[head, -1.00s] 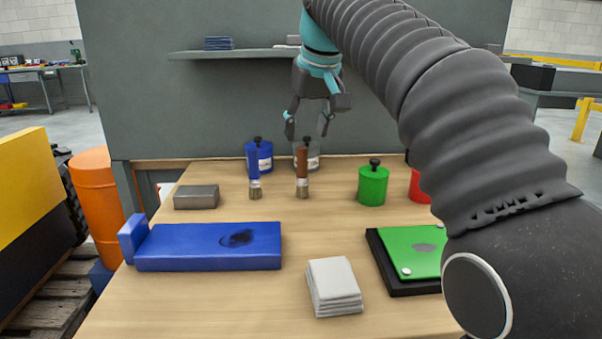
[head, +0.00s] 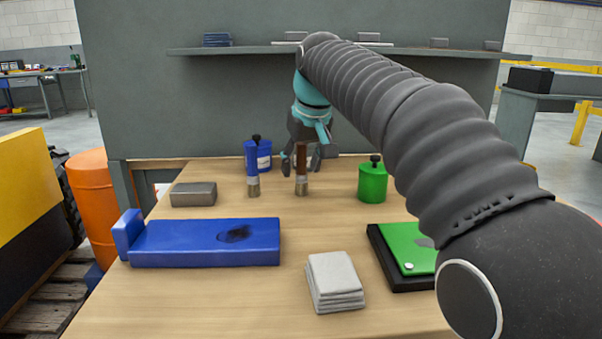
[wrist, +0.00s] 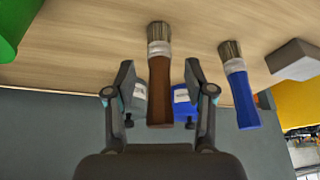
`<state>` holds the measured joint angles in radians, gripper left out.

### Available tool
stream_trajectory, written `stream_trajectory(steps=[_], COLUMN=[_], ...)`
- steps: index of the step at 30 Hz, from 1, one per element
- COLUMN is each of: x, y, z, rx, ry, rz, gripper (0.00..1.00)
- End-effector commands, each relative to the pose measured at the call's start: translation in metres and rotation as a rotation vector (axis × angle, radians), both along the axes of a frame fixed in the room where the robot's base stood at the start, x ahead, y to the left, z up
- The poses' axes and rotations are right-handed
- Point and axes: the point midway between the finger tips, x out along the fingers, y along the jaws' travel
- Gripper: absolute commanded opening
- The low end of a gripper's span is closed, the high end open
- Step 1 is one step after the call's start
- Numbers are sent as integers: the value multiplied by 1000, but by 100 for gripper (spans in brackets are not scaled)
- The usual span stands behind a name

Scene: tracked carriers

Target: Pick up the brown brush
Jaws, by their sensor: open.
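The brown brush (head: 302,172) stands upright on the wooden table, bristles down, near the back. In the head view my gripper (head: 301,168) is lowered around its handle from behind. In the wrist view the brown brush (wrist: 159,85) lies between the two open fingers of my gripper (wrist: 160,92), with a gap on each side. The blue brush (head: 252,170) stands just left of it, and it also shows in the wrist view (wrist: 240,90). I cannot tell whether either finger touches the brown handle.
A blue canister (head: 264,153) stands behind the brushes. A green canister (head: 372,183) is to the right, and a grey block (head: 193,195) to the left. A blue block (head: 190,243), grey cloths (head: 335,282) and a green plate (head: 408,250) lie nearer. A shelf (head: 260,50) runs above.

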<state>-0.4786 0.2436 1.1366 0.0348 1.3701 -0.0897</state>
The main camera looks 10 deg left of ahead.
Motion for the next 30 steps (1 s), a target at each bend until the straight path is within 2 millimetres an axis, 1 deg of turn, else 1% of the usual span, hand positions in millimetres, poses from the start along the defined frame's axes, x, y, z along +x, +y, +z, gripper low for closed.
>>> stream_trajectory(steps=[3,4,10,11,19,23,26,29,30], x=[0,0,0,0,0,0,0,0,0], y=[0,0,0,0,0,0,0,0,0], z=[0,0,0,0,1,4,10,23,30], rx=[0,0,0,0,0,1,0,1,1], ry=[0,0,0,0,0,-1,0,-2,-2], rz=[0,0,0,0,0,0,0,0,0], gripper=[54,51,1,0,0,0,0,0,0])
